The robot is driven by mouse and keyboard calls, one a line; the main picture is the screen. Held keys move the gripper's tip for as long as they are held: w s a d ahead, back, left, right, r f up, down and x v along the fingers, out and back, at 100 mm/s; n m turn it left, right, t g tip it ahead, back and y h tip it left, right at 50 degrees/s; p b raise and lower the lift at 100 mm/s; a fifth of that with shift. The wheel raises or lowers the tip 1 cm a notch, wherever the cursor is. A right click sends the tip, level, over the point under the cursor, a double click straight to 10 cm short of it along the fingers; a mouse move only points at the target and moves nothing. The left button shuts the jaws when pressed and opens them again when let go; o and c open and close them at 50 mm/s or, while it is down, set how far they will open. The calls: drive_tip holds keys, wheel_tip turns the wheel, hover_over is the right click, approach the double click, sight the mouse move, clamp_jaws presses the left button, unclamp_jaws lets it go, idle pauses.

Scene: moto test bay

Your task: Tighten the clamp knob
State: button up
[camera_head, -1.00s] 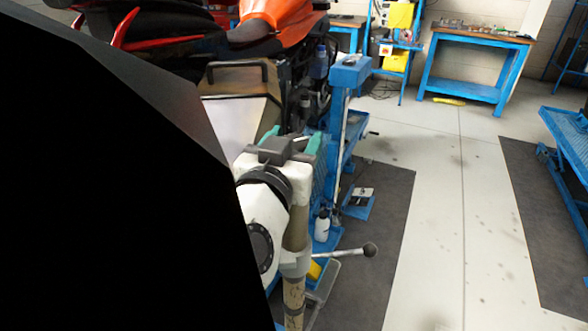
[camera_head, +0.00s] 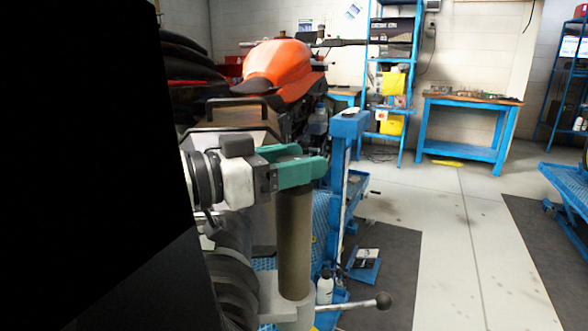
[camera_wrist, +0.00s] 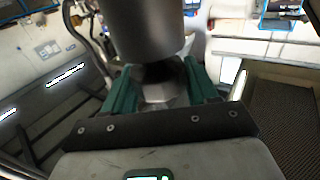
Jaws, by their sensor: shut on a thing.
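My gripper (camera_head: 306,166) has green fingers and points to the right in the head view. It sits level at the top end of an upright grey-brown cylinder (camera_head: 293,240). In the wrist view the fingers (camera_wrist: 162,95) are shut on a grey metallic piece (camera_wrist: 160,92), which I take to be the clamp knob. It adjoins the end of the large dark cylinder (camera_wrist: 150,30). The fingers hide the knob in the head view. A pale collar (camera_head: 290,306) surrounds the cylinder's lower end. A lever with a dark ball end (camera_head: 383,300) extends right from there.
A blue post (camera_head: 350,125) stands just right of my gripper. An orange motorcycle (camera_head: 280,68) is behind. A white bottle (camera_head: 325,287) stands below right. A blue workbench (camera_head: 465,130) is at the back. The floor (camera_head: 455,230) on the right is mostly clear.

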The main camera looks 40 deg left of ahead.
drive_tip(key=shift+m+g+h, duration=0.5)
drive_tip(key=shift+m+h, duration=0.3)
drive_tip(key=shift+h, duration=0.6)
drive_tip(key=shift+f, duration=0.1)
drive_tip(key=o, duration=0.9)
drive_tip(key=shift+o, duration=0.2)
drive_tip(key=v, duration=1)
drive_tip(key=shift+s+a, duration=0.25)
drive_tip(key=shift+s, duration=0.05)
